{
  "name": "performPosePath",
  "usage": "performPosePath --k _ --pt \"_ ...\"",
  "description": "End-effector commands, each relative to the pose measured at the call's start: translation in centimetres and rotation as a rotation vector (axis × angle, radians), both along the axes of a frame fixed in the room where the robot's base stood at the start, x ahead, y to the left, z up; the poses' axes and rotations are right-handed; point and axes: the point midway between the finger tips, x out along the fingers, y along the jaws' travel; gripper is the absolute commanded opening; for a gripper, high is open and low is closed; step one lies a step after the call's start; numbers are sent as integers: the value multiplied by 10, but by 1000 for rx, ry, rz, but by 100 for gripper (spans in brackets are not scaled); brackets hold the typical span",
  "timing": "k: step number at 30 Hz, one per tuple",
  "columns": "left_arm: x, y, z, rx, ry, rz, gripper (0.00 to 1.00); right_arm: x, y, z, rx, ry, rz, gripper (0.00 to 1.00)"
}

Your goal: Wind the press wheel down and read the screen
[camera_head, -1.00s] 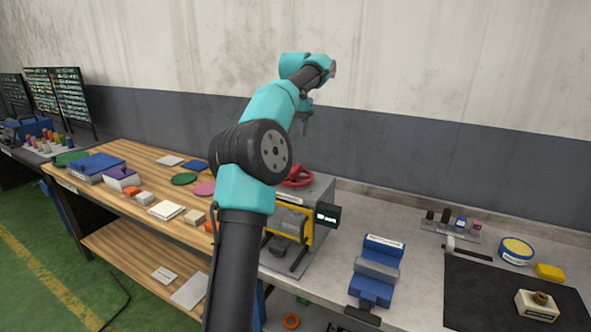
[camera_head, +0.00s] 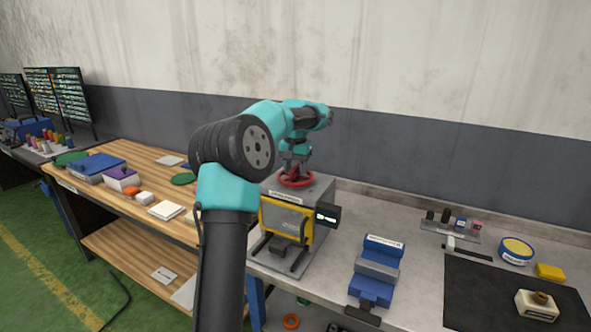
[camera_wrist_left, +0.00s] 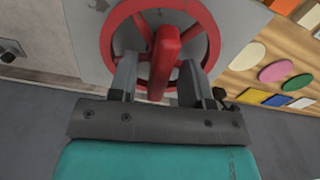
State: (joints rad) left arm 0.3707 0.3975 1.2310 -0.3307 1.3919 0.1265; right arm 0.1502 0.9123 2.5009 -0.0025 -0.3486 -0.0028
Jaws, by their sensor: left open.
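The press (camera_head: 290,222) is a grey box with a yellow-framed front on the workbench. Its red wheel (camera_head: 297,181) lies flat on top. A small dark screen (camera_head: 327,215) is on the press's right side; its light marks are too small to read. My left gripper (camera_head: 294,162) points down at the wheel from above. In the left wrist view the red wheel (camera_wrist_left: 114,28) shows a raised red bar across its middle. The open fingers of my left gripper (camera_wrist_left: 161,78) stand on either side of this bar, with gaps visible. My right gripper is not in view.
A blue vise (camera_head: 376,270) stands right of the press. A wooden table (camera_head: 150,190) with coloured pieces is at the left. Grey bench top is clear between press and mat, around the vise.

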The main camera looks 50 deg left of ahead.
Motion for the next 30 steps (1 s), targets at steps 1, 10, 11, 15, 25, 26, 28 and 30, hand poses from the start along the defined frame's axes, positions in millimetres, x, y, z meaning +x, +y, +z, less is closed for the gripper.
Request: performPosePath --k 1,10,11,15,25,26,28,30 --pt "0 0 -2 0 0 0 45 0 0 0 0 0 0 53" --pt "0 0 -3 0 -1 0 43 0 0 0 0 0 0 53" --pt "0 0 -3 0 -1 0 40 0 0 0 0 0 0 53" --pt "0 0 -3 0 0 0 26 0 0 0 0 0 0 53" --pt "0 0 -2 0 0 0 0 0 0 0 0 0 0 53" --pt "0 0 -2 0 0 0 0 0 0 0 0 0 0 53" --pt "0 0 -2 0 0 -5 0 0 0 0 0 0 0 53" --pt "0 0 -2 0 0 -20 0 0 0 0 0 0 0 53"
